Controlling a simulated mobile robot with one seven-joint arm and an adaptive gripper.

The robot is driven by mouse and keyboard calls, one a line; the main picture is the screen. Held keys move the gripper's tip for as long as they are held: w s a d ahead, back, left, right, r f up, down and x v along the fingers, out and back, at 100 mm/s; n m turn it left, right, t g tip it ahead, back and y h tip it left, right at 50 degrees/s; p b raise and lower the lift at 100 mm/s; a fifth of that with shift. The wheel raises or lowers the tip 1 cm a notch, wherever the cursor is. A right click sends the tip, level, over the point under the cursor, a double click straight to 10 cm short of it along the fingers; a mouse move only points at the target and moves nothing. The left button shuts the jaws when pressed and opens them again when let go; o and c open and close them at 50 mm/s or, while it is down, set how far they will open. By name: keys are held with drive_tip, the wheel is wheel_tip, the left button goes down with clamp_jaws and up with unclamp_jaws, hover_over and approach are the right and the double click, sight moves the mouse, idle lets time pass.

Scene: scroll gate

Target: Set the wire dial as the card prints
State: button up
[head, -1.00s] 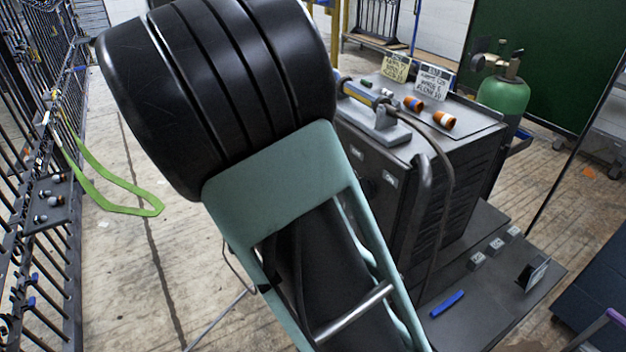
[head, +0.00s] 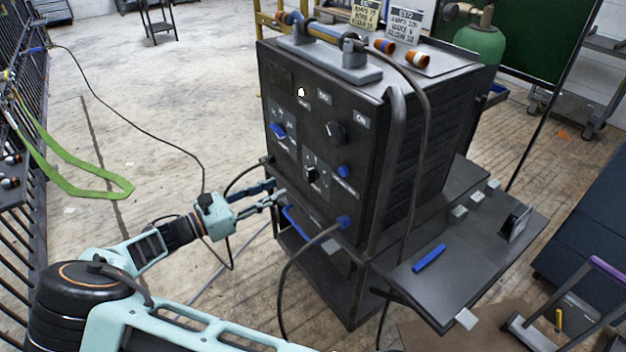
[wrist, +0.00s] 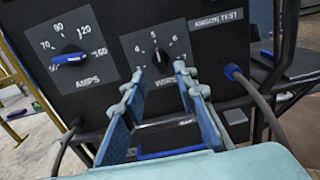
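The wire dial (wrist: 159,56) is a small black knob on a grey plate, with 4, 5 and 6 legible around it. I cannot tell exactly where it points. It also shows low on the black machine's front in the head view (head: 312,175). My gripper (wrist: 158,85) is open and empty, with blue finger pads apart below and in front of the dial. In the head view my gripper (head: 280,197) is just left of the panel. A yellow card (head: 365,14) and a white card (head: 402,24) stand on top of the machine; their print is too small to read surely.
The amps dial (wrist: 70,58) with a blue knob is left of the wire dial. A cable plugs into a blue socket (wrist: 233,72) at right. A torch (head: 335,38) and orange spools (head: 418,59) lie on top. A blue handle (wrist: 170,153) sits below.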

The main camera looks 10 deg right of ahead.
sight(307, 174)
drive_tip(key=b+x, duration=0.2)
drive_tip(key=x, duration=0.8)
drive_tip(key=shift+w+d, duration=0.25)
clamp_jaws()
